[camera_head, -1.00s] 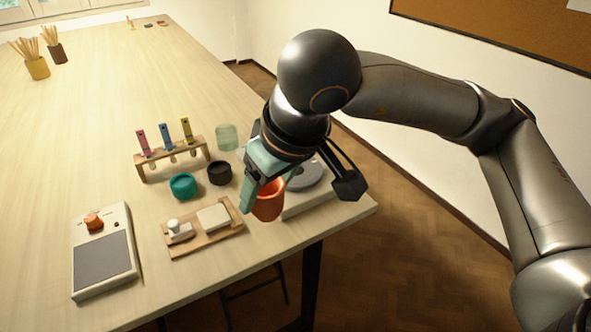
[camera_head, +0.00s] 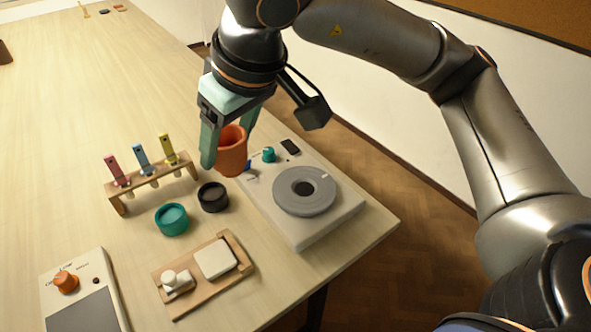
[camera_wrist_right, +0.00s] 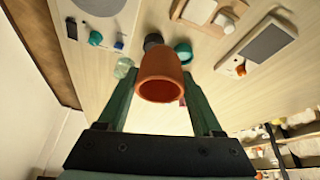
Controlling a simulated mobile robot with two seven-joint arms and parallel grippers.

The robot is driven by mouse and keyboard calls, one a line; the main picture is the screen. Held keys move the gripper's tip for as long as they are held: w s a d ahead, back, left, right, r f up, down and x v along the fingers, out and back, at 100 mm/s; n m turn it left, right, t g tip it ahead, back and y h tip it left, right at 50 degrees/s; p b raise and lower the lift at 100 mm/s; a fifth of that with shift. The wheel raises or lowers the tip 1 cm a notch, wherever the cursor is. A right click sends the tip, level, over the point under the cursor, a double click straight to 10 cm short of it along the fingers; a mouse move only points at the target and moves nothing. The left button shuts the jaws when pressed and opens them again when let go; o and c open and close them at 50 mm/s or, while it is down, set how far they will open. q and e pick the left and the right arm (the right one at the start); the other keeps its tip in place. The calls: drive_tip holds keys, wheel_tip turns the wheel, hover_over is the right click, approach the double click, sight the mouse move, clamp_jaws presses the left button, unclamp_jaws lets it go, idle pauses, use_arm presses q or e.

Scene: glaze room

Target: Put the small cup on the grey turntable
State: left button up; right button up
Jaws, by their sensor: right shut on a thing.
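The small cup (camera_head: 232,158) is terracotta orange, held upright between the fingers of my right gripper (camera_head: 229,150). In the right wrist view the cup (camera_wrist_right: 160,75) sits between both fingers, its open mouth towards the camera. The grey turntable (camera_head: 305,200) is a round disc with a dark centre on a pale base, right of and nearer than the cup in the head view. Nothing stands on the disc. The cup appears beyond the base's far left corner; its height above the table is hard to tell. My left gripper is not in view.
A black jar (camera_head: 213,197) and a teal jar (camera_head: 172,219) stand left of the turntable base.

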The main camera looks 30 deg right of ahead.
drive_tip(key=d+f, duration=0.3)
drive_tip(key=d, duration=0.1)
drive_tip(key=d+f, duration=0.3)
drive_tip(key=d, duration=0.1)
drive_tip(key=w+d+f+p, duration=0.1)
drive_tip(key=d+f, duration=0.1)
drive_tip(key=d, duration=0.2)
drive_tip(key=shift+d+f, duration=0.3)
drive_tip(key=shift+f, duration=0.1)
drive_tip(key=f, duration=0.3)
drive_tip(key=shift+d+f, duration=0.1)
drive_tip(key=shift+d, duration=0.25)
drive_tip(key=shift+f, duration=0.3)
drive_tip(key=shift+f, duration=0.15)
drive_tip(key=o, duration=1.5)
